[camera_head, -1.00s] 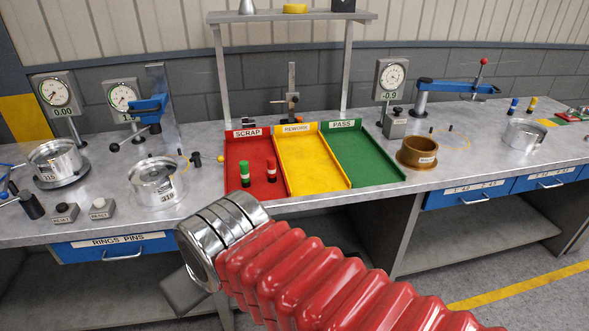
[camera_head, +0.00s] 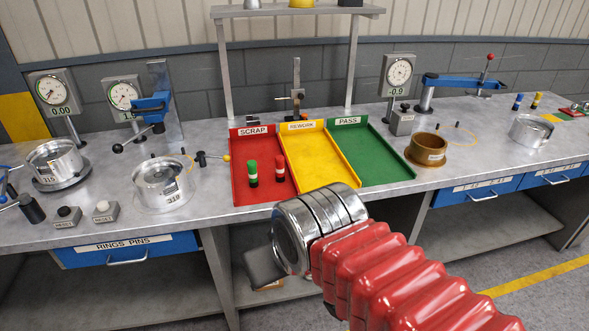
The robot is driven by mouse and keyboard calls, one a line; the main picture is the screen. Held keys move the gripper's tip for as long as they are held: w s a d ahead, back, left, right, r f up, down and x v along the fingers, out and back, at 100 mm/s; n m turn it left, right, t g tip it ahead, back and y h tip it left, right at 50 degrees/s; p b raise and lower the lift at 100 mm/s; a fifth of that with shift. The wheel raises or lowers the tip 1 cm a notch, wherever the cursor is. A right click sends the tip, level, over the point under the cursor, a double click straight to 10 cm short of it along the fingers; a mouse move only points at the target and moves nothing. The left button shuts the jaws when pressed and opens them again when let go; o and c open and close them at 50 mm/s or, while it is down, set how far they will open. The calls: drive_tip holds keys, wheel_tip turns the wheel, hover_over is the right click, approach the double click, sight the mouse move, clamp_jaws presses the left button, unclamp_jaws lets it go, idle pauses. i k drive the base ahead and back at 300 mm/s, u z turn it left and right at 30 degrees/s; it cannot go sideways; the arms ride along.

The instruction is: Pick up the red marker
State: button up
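The red marker (camera_head: 280,169) stands upright in the red SCRAP tray (camera_head: 245,195), near its front right part. It has a red cap and a dark body with a pale band. A green marker (camera_head: 252,173) stands just left of it in the same tray. My gripper (camera_head: 264,268) shows only as a grey piece below and in front of the bench edge, under my silver wrist. It is apart from both markers, and its fingertips are mostly hidden by the wrist.
A yellow REWORK tray (camera_head: 345,183) and green PASS tray (camera_head: 393,173) adjoin the red one. A shelf (camera_head: 300,12) stands above behind. Metal rings and gauges flank the trays; a brass ring (camera_head: 427,149) is right. Blue and yellow markers (camera_head: 536,100) stand far right.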

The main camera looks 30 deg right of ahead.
sight(279, 160)
drive_tip(key=u, duration=0.05)
drive_tip(key=i, duration=1)
drive_tip(key=z, duration=0.1)
